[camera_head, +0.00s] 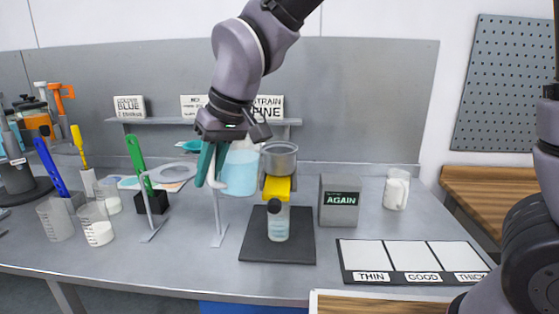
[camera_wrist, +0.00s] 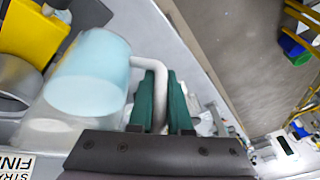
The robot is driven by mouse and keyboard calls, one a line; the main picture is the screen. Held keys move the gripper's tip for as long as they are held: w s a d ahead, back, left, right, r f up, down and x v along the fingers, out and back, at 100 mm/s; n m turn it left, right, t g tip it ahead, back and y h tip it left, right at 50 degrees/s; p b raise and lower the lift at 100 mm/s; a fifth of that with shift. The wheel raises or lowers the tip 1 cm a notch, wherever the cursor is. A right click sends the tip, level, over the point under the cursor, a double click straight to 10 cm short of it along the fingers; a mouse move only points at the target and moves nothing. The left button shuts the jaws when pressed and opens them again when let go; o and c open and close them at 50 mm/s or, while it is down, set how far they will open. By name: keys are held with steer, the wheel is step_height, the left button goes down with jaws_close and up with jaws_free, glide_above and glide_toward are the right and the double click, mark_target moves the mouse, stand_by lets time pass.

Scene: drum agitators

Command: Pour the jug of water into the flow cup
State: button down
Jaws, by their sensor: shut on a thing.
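My gripper (camera_head: 210,178) is shut on the white handle of a clear jug (camera_head: 240,172) holding pale blue water. In the wrist view, green finger pads (camera_wrist: 160,108) lie on both sides of the handle, and the jug (camera_wrist: 88,75) is left of them. The jug is held above the bench and looks about upright. The flow cup (camera_head: 279,158), a grey metal cup, is just right of the jug above a yellow block (camera_head: 277,188). In the wrist view the flow cup (camera_wrist: 14,85) is partly cut off at the left edge. I cannot tell whether jug and cup touch.
A grey AGAIN box (camera_head: 340,203) is to the right. The THIN/GOOD/THICK board (camera_head: 415,262) lies front right.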

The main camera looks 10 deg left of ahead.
steer(key=shift+s+a+f+t+h+b, duration=0.2)
steer(key=shift+s+f+t+h+b, duration=0.25)
steer(key=shift+t+b, duration=0.45)
steer(key=shift+w+f, duration=0.1)
